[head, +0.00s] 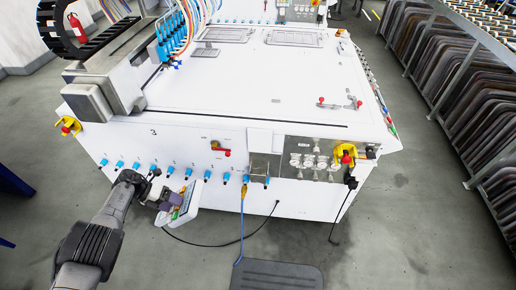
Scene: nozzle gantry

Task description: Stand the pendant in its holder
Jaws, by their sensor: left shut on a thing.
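The pendant (187,205) is a white, tablet-like unit with a small screen, held tilted in front of the machine's lower left front. My left gripper (166,198) is shut on its left side, and the fingers partly hide that side. A grey metal bracket (264,166) on the machine's front panel looks like the holder. It is up and to the right of the pendant, clearly apart from it, and I see nothing standing in it. My right gripper is not in view.
A black cable (226,243) hangs below the pendant and rises to the front panel (277,203). A blue hose (241,225) hangs under the bracket. A dark mat (276,275) lies on the floor.

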